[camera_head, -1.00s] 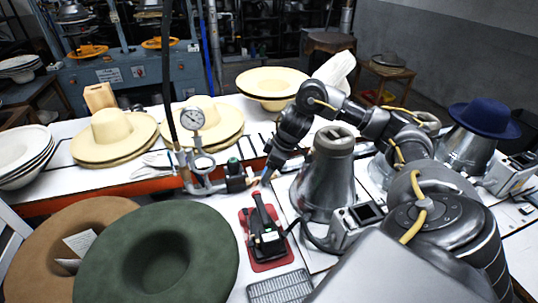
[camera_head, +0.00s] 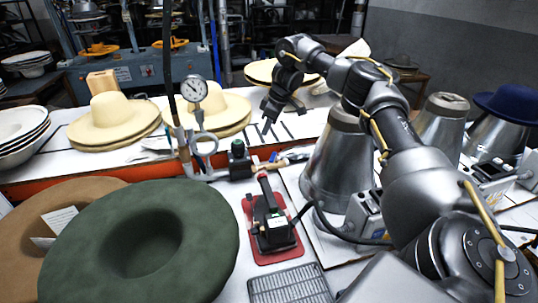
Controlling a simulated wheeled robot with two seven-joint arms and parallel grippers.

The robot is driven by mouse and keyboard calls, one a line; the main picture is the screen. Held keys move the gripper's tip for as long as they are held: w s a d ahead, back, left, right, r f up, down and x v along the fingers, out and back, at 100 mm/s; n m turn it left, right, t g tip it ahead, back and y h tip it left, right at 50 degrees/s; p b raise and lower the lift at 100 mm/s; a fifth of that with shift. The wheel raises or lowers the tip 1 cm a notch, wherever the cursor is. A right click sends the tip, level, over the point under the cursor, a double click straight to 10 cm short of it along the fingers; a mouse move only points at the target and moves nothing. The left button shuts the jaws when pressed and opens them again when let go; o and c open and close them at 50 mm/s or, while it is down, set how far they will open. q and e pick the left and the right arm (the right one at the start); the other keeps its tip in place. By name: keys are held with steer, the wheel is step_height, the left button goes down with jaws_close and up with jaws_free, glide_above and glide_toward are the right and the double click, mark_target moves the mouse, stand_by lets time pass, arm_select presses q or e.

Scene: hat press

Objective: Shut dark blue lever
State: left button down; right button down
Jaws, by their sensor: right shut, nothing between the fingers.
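The pipe assembly with the pressure gauge (camera_head: 194,88) stands left of centre on the white table. A small valve with a thin bluish lever (camera_head: 292,154) shows on the line to the right of the black-and-green fitting (camera_head: 239,158). The lever looks roughly along the line, but it is small and its exact angle is hard to tell. My right gripper (camera_head: 266,127) is above and behind the valve, apart from it, with its fingers pointing down, shut and empty. My left gripper is not in view.
A black iron on a red pad (camera_head: 272,240) sits in front of the valve. A metal hat form (camera_head: 335,175) stands close on the right. A green hat (camera_head: 140,245) fills the front left. Cream hats (camera_head: 115,122) lie behind.

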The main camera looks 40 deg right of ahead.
mark_target(273, 160)
step_height(273, 160, down, 10)
steer(key=p, duration=0.3)
steer(key=shift+s+r, duration=0.25)
steer(key=shift+d, duration=0.1)
stand_by(0.4)
